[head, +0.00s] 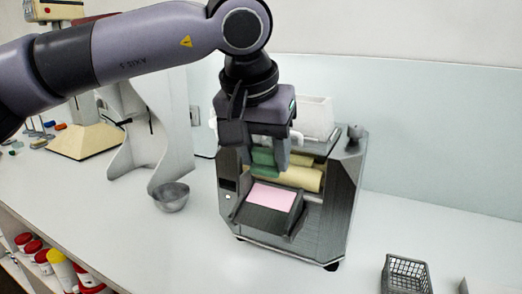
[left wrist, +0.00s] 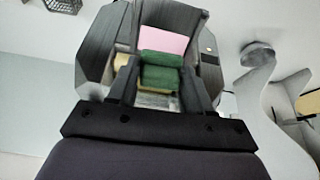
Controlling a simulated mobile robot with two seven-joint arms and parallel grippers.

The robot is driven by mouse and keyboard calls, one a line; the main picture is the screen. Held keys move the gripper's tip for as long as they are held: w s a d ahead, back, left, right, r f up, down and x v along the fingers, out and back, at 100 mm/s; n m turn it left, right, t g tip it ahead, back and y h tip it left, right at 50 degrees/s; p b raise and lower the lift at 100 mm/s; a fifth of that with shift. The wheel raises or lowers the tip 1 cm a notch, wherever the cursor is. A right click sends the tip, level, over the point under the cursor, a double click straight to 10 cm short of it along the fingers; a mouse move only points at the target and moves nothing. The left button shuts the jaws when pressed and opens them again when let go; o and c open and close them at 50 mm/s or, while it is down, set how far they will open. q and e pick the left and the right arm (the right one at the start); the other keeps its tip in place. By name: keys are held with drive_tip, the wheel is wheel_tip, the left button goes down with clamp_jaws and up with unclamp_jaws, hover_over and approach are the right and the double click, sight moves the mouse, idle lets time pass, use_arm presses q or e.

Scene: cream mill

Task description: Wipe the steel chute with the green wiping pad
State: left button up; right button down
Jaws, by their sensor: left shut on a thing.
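My left gripper (head: 265,165) reaches down from above into the front of the grey mill (head: 338,205). It is shut on the green wiping pad (head: 264,157), which shows between the fingers; the left wrist view also shows the pad (left wrist: 161,72) between both fingertips. The steel chute (head: 262,215) slopes forward at the mill's front. A flat pink patch (head: 270,197) covers much of its surface and lies just in front of the pad. The pad is at the chute's upper end, near the yellow rollers (head: 300,178); I cannot tell whether it touches the chute. My right gripper is out of view.
A small steel bowl (head: 171,197) stands left of the mill, beside a white stand (head: 150,130). A dark wire basket (head: 406,274) is at the front right. The white counter between basket and mill is clear. Red-lidded jars (head: 33,247) sit on a shelf below.

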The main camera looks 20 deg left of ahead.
sight(262, 216)
use_arm(q)
drive_tip(key=shift+w+a+r+m, duration=0.15)
drive_tip(key=shift+a+m, duration=0.25)
drive_tip(key=shift+a, duration=0.15)
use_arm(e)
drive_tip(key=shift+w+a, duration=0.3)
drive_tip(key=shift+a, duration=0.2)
